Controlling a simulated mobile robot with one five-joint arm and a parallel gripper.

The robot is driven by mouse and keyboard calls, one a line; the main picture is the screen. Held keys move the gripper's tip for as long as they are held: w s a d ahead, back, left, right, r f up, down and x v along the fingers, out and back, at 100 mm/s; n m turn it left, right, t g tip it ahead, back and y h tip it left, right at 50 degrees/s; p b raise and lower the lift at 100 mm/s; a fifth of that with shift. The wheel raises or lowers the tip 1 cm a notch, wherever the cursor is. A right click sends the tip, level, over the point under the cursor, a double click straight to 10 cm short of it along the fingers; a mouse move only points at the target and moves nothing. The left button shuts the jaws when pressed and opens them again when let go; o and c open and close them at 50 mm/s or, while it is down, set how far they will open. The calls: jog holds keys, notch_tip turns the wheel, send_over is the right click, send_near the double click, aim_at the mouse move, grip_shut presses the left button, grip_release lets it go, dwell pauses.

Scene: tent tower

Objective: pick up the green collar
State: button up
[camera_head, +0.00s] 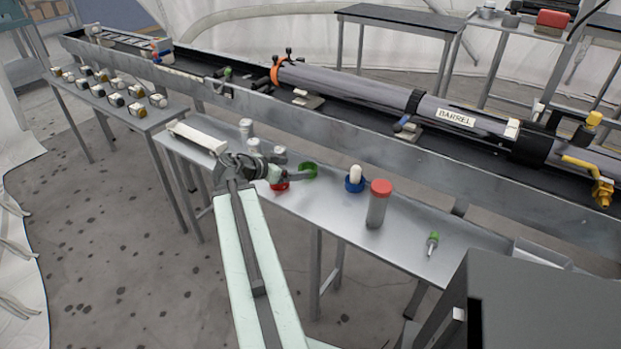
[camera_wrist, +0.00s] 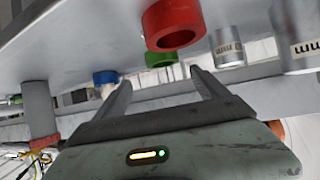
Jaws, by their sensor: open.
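The green collar (camera_head: 308,170) is a short ring on the metal side table, between the red collar (camera_head: 279,185) and the blue collar (camera_head: 354,184). In the wrist view, the green collar (camera_wrist: 160,59) shows between and just beyond the fingertips. My gripper (camera_head: 284,172) is open and empty, over the table to the left of the green collar. In the wrist view its two fingers (camera_wrist: 160,80) are spread apart. The red collar (camera_wrist: 172,26) looms nearer the camera. I cannot tell the exact gap between fingertips and green collar.
A white piece stands in the blue collar. A red-capped grey cylinder (camera_head: 377,205) stands to the right, with a small green-topped tool (camera_head: 432,244) beyond it. Several pale canisters (camera_head: 254,147) stand left of the collars. The long trough (camera_head: 330,140) with the barrel (camera_head: 365,88) runs behind.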

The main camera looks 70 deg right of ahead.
aim_at(313, 167)
jog(key=shift+b+x, duration=0.6)
jog(key=shift+x, duration=0.4)
jog(key=b+x, duration=0.2)
jog(key=x, duration=0.3)
jog(key=shift+w+d+f+b, duration=0.2)
jog(key=shift+f+b, duration=0.15)
jog(key=shift+b, duration=0.05)
jog(key=shift+s+d, duration=0.1)
jog(key=shift+r, duration=0.15)
jog(key=c, duration=1.5)
jog(key=shift+c, duration=0.3)
jog(key=shift+r, duration=0.1)
